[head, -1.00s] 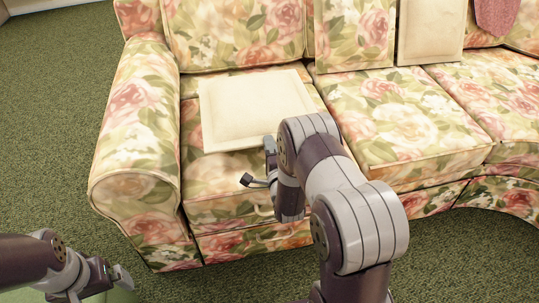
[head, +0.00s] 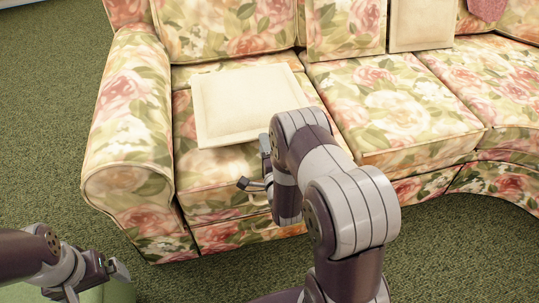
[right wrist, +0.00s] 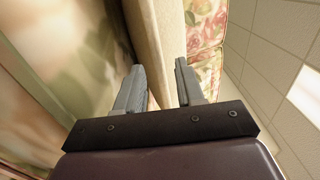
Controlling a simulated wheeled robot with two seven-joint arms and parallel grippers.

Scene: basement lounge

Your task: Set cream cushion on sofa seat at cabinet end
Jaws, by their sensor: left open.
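The cream cushion (head: 240,105) lies nearly flat on the sofa's left-hand seat, near the left armrest. Its near right corner is hidden behind my right arm. My right gripper (head: 255,168) is at the cushion's near edge, with its fingers spread apart. In the right wrist view, a cream edge (right wrist: 165,40) shows beyond and between the fingers of the right gripper (right wrist: 158,82). My left gripper (head: 112,270) is open and empty at the lower left, away from the sofa (head: 128,130). No cabinet shows in these views.
Another cream cushion (head: 420,25) and a floral cushion (head: 345,28) stand against the backrest. A pink item (head: 486,9) hangs at the upper right. A green surface (head: 118,292) is below my left gripper. Green carpet is clear left of the sofa.

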